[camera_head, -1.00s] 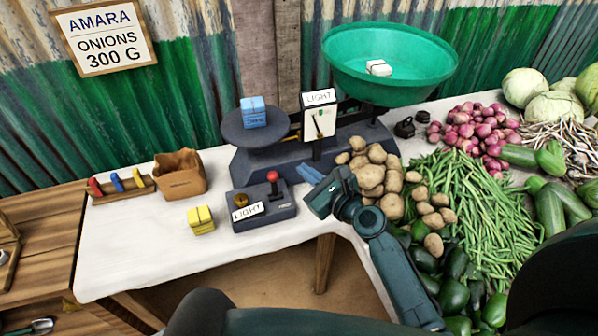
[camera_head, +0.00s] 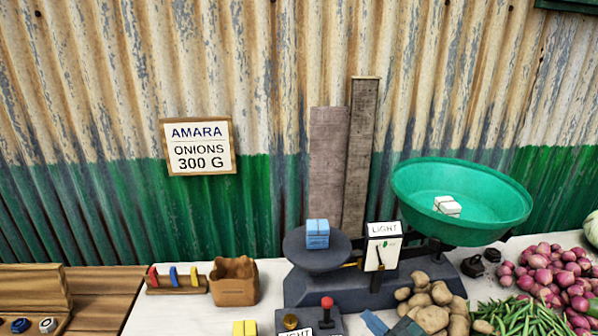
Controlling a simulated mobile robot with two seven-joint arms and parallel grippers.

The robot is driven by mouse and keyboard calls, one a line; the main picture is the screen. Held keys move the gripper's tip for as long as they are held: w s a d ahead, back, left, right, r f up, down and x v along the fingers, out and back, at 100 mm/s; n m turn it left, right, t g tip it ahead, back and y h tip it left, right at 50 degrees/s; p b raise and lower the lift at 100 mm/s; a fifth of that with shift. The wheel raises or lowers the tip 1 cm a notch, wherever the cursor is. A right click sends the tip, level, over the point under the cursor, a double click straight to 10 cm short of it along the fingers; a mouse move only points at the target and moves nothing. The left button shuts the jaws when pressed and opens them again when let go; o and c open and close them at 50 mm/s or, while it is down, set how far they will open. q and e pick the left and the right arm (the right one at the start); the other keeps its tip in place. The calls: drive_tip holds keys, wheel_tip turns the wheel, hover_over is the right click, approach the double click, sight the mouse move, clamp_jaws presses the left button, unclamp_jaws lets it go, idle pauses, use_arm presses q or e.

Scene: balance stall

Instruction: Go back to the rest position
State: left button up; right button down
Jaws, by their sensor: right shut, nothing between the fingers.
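My right gripper (camera_head: 374,322) shows only in part at the bottom edge of the head view. Its pale blue fingers are shut and empty, between the potatoes and the small control box. The rest of my right arm is cut off below the picture. My left gripper is not in view. The balance scale (camera_head: 345,289) stands behind my right gripper. A blue block (camera_head: 317,235) sits on its dark left plate, and a white block (camera_head: 447,206) lies in its green bowl (camera_head: 415,189).
Potatoes (camera_head: 432,318), green beans (camera_head: 520,318) and red onions (camera_head: 540,272) crowd the right. The control box (camera_head: 326,321) and a yellow block (camera_head: 245,328) are at the bottom edge. A paper bag (camera_head: 234,286) and a colored rack (camera_head: 176,284) stand left. A sign (camera_head: 198,147) reads ONIONS 300 G.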

drive_tip(key=s+a+f+n+g+h, duration=0.1)
drive_tip(key=s+f+n+g, duration=0.1)
drive_tip(key=s+f+n, duration=0.4)
drive_tip(key=s+a+f+n+g+h, duration=0.1)
drive_tip(key=s+f+n, duration=0.6)
drive_tip(key=s+n, duration=0.7)
drive_tip(key=n+g+h, duration=0.1)
drive_tip(key=n+g, duration=0.1)
drive_tip(key=n, duration=0.6)
drive_tip(key=shift+f, duration=0.2)
